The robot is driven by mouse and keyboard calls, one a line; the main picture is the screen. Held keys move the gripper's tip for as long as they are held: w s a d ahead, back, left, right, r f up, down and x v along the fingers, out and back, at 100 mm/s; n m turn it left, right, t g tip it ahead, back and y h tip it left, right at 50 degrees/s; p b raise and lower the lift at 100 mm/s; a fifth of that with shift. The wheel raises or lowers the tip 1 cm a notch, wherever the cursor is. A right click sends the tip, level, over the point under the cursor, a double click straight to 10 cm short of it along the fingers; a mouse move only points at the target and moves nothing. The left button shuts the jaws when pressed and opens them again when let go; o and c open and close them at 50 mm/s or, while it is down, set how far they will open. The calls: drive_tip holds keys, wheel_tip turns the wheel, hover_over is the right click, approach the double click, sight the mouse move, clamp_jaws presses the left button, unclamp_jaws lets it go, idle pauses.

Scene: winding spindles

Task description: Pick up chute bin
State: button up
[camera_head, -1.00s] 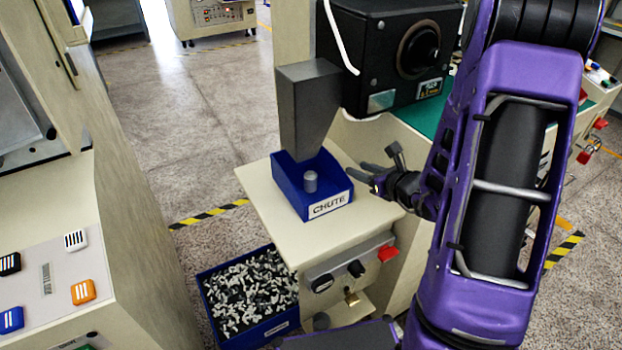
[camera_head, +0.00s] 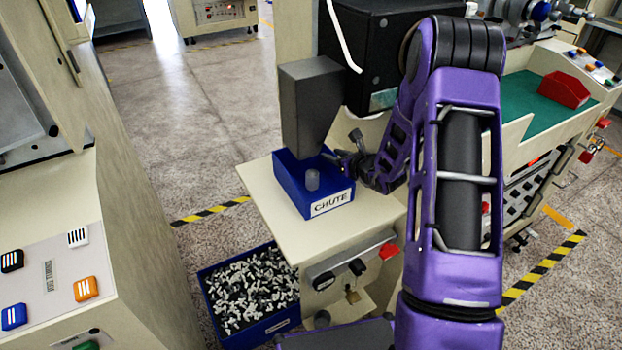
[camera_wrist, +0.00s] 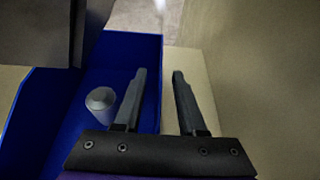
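The blue chute bin (camera_head: 290,188) with a white CHUTE label stands on a cream shelf under a dark grey chute. A grey cylinder (camera_head: 312,180) stands inside it; it also shows in the wrist view (camera_wrist: 100,98). My gripper (camera_head: 346,148) is at the bin's right side. In the wrist view my gripper (camera_wrist: 159,72) is open and empty, its left finger over the bin's inside and its right finger outside the right wall. The bin (camera_wrist: 40,120) fills the left of that view. I cannot tell how far down the fingers reach or whether they touch the wall.
The grey chute (camera_head: 310,95) hangs over the bin's back part. A black machine block (camera_head: 372,40) stands behind. A blue crate of small parts (camera_head: 215,312) sits on the floor below left. A button console (camera_head: 50,260) is at the left. The cream shelf (camera_head: 375,215) is bare at right.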

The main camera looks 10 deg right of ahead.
clamp_jaws()
idle(1.4)
